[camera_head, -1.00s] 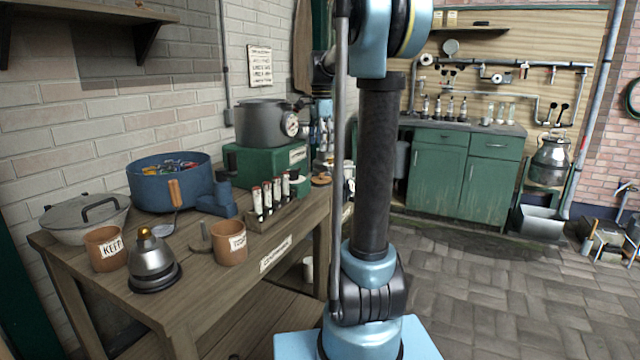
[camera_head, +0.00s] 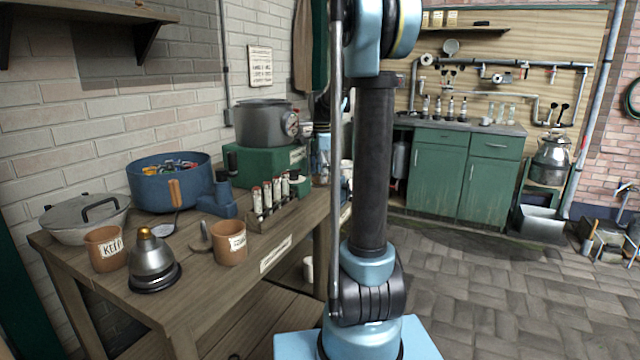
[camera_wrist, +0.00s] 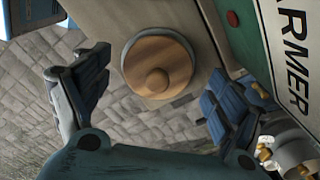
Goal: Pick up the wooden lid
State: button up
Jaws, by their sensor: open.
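The round wooden lid (camera_wrist: 158,66) with a small round knob shows in the wrist view, set inside a pale grey rim. It lies on the bench top, close to the bench edge and beside the green box with lettering (camera_wrist: 240,35). My gripper (camera_wrist: 155,88) is open and empty. Its two blue-grey padded fingers stand apart to the left and right of the lid, nearer the camera, and do not visibly touch it. In the head view my arm covers the lid and most of the gripper.
On the wooden bench (camera_head: 215,290) stand a grey pot (camera_head: 262,124) on the green box, a rack of vials (camera_head: 270,205), a blue tub (camera_head: 150,190) and clay cups (camera_head: 229,243). Bottles (camera_wrist: 290,150) show close to the right finger. Paved floor lies beyond the edge.

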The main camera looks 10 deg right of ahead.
jog(key=shift+f, duration=0.1)
jog(key=c, duration=1.1)
jog(key=shift+r, duration=0.5)
jog(key=c, duration=0.8)
notch_tip(320, 180, up, 9)
jog(key=shift+r, duration=0.1)
grip_shut()
jog(key=shift+s, duration=0.1)
